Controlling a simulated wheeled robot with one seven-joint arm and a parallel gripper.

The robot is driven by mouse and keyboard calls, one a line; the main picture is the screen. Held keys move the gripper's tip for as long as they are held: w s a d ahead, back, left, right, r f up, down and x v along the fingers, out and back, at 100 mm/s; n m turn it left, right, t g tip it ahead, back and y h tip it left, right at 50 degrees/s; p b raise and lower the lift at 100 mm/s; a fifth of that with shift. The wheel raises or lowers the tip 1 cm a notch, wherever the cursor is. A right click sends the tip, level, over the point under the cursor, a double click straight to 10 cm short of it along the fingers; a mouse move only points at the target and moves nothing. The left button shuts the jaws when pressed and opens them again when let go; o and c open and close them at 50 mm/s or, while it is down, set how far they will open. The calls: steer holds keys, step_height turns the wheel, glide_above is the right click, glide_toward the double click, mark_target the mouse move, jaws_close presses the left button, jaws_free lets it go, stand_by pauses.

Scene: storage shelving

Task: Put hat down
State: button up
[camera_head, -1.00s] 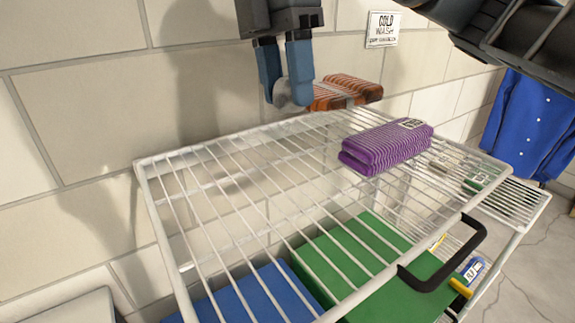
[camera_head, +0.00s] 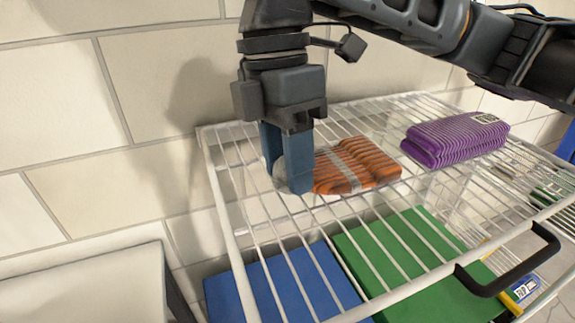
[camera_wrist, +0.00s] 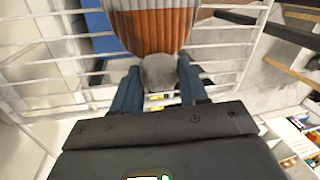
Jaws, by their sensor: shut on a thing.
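The hat (camera_head: 357,164) is an orange-brown ribbed knit with a grey stripe and a grey pompom. It is at the left part of the white wire shelf (camera_head: 238,229), at about the level of the wires; whether it rests on them I cannot tell. My gripper (camera_head: 293,184) points down and is shut on the hat's grey pompom end, at the hat's left. In the wrist view the hat (camera_wrist: 152,32) extends away from my gripper (camera_wrist: 158,88), with the pompom between the two blue fingers. The shelf wires show around and beyond it.
A folded purple knit item (camera_head: 455,139) lies on the shelf to the right of the hat. A blue box (camera_head: 280,285) and a green box (camera_head: 420,265) are below the shelf. A black handle (camera_head: 512,268) is at the shelf's front right. The shelf's front left wires are bare.

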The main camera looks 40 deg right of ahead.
steer(key=shift+f, duration=0.55)
steer(key=o, duration=1.1)
steer(key=r, duration=0.4)
steer(key=w+r, duration=0.1)
steer(key=r, duration=0.3)
steer(key=w+r, duration=0.1)
steer(key=r, duration=0.3)
steer(key=shift+w+d+p, duration=0.15)
steer(key=shift+p, duration=0.25)
